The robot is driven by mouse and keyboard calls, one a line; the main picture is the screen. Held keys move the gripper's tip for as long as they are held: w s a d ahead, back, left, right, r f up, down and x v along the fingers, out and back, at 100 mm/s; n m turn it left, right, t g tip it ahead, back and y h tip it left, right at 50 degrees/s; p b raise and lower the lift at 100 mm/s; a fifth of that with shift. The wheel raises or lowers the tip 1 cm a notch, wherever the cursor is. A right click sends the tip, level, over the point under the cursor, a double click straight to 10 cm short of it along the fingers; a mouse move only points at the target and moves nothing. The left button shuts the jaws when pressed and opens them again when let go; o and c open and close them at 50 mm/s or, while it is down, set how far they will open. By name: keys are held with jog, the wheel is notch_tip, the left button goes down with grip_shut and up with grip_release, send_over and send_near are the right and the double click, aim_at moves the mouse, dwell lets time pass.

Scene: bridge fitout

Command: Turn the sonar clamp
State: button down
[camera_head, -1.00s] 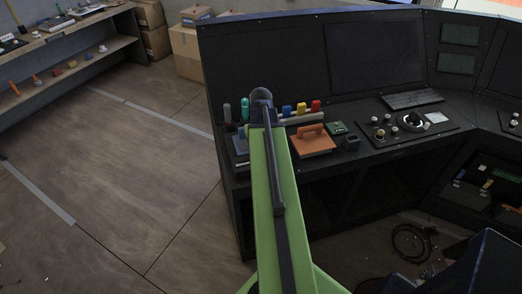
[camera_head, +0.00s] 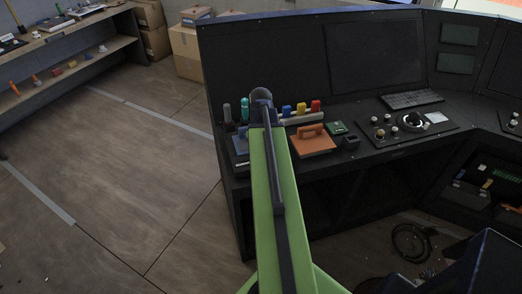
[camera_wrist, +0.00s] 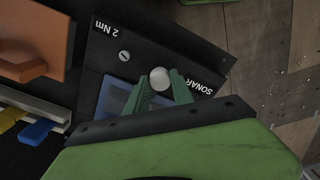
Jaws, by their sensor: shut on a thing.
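The sonar clamp shows in the wrist view as a pale round knob (camera_wrist: 159,78) on a dark plate (camera_wrist: 140,40) lettered "SONAR" and "2 Nm". My gripper (camera_wrist: 162,88) has its two green fingers on either side of the knob and is shut on it. A blue panel (camera_wrist: 117,92) lies partly under the left finger. A small slotted screw head (camera_wrist: 124,56) sits on the plate. In the head view my arm hides the fingers and most of the clamp.
An orange block with a handle (camera_head: 312,140) stands close by on the console. Behind it is a rack with blue, yellow and red pieces (camera_head: 301,115). A teal-topped item (camera_head: 244,110) stands left of my arm. The floor at left is clear.

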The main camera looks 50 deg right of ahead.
dwell(0.5)
jog(key=c, duration=1.1)
grip_release()
notch_tip(320, 180, up, 18)
jog(key=p, duration=1.7)
jog(key=shift+f, duration=0.25)
